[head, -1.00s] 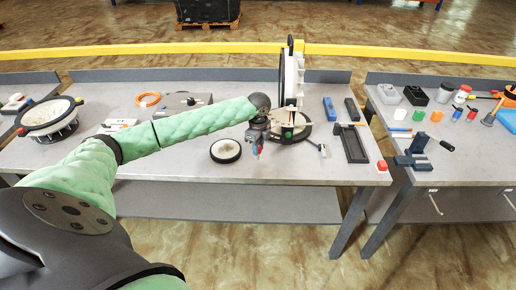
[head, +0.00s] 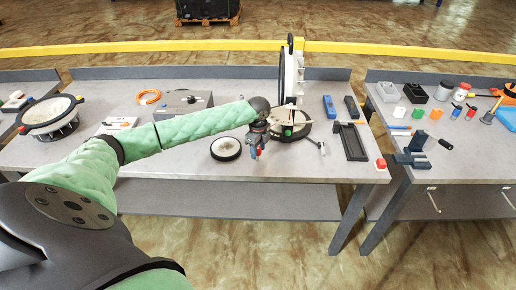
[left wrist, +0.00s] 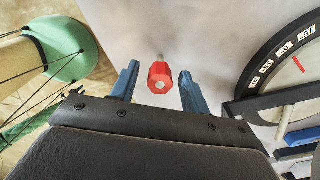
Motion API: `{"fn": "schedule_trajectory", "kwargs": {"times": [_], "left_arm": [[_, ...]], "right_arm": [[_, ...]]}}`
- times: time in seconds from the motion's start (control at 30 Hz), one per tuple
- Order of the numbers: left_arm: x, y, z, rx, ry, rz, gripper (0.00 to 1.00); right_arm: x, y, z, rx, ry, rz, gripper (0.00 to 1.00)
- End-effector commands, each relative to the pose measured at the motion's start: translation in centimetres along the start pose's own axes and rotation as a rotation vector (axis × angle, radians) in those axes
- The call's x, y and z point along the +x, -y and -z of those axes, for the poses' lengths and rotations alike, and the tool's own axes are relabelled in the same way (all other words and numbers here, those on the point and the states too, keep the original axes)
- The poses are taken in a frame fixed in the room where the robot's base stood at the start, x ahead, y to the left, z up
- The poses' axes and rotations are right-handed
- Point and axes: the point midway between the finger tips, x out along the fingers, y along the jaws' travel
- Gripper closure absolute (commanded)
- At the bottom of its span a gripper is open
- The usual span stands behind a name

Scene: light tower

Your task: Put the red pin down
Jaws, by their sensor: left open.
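The red pin (left wrist: 160,76) is a red hexagonal piece with a pale round spot on its near end and a thin grey tip behind it. In the left wrist view it sits between the two blue fingertips of my left gripper (left wrist: 157,88), with a visible gap on each side. The gripper is open. The pin is too small there to make out clearly. I cannot tell whether it touches the grey tabletop. My right gripper is in neither view.
A dial with numbers and a red mark (left wrist: 301,64) lies close at right in the wrist view. A round black-rimmed disc (head: 226,149) lies left of the gripper. A black tray (head: 353,143) and a red block (head: 381,163) are to the right. The front middle tabletop is clear.

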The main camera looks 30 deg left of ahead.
Motion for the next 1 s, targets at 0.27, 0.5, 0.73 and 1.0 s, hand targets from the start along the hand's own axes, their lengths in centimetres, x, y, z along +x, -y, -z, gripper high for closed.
{"fn": "schedule_trajectory", "kwargs": {"times": [0.27,0.5,0.73,1.0], "left_arm": [[-1.8,0.1,0.0,0.001,0.000,0.003,0.54],[-6.1,0.1,0.0,0.001,0.000,0.003,0.54],[-9.6,0.1,0.0,0.001,0.000,0.003,0.54],[-11.9,0.1,0.0,-0.001,0.000,0.000,0.54]], "right_arm": [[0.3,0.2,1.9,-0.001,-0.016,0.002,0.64],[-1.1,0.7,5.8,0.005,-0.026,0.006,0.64],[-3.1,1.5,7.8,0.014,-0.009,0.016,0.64],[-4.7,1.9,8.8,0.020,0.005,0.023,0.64]]}}
